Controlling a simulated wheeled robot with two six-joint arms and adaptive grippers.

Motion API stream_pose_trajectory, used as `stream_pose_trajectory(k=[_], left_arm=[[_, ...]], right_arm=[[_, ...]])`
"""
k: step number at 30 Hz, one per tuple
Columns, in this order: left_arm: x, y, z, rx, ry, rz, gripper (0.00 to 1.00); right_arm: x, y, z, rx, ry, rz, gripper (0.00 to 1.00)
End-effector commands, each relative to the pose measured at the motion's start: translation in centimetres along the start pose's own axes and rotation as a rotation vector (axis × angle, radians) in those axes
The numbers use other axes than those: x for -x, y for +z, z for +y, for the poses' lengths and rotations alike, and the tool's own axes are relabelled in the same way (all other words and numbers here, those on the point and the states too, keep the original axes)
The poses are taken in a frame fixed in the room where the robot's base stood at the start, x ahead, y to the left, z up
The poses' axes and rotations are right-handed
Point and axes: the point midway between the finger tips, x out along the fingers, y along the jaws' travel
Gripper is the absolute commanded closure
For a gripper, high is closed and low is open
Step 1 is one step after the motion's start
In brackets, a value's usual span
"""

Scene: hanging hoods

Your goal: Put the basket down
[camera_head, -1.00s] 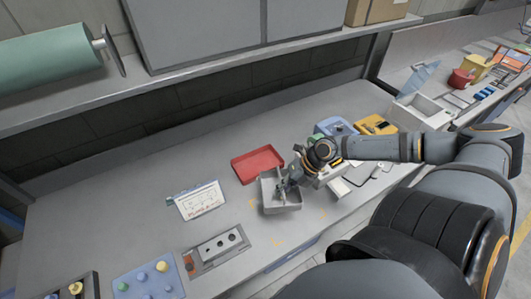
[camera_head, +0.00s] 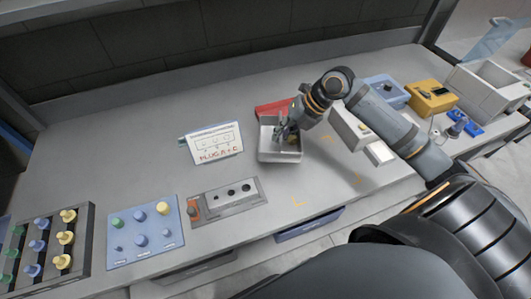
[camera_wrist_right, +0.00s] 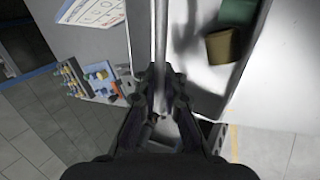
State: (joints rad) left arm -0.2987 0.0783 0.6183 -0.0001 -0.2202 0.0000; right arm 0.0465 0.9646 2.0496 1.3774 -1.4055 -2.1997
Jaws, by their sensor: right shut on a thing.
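The basket (camera_head: 277,155) is a light grey open box with a thin bar handle, over the middle of the bench in the head view. My right gripper (camera_head: 285,131) is above it. In the right wrist view the fingers (camera_wrist_right: 162,100) are shut on the bar handle (camera_wrist_right: 160,38). The basket's inside (camera_wrist_right: 207,78) shows there with a green piece (camera_wrist_right: 237,12) and a brown-yellow piece (camera_wrist_right: 223,46) in it. I cannot tell whether its underside touches the bench. My left gripper is not in view.
A red tray (camera_head: 272,108) is partly hidden behind the basket. A printed card (camera_head: 215,144) stands left of it. A grey socket panel (camera_head: 228,197), blue plug board (camera_head: 142,233) and dark peg rack (camera_head: 48,243) lie front left. Blue and yellow boxes (camera_head: 432,98) stand right. Bench between card and socket panel is clear.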

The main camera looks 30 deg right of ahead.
Motion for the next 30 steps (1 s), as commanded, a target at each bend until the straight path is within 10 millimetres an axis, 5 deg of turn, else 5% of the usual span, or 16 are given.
stream_pose_trajectory(k=[10,30], left_arm=[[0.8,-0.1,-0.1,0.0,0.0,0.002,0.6],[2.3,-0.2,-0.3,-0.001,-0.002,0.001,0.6]], right_arm=[[-5.6,1.2,0.5,-0.005,0.001,0.005,1.0],[-9.7,1.5,-1.3,-0.002,-0.004,0.003,1.0]])
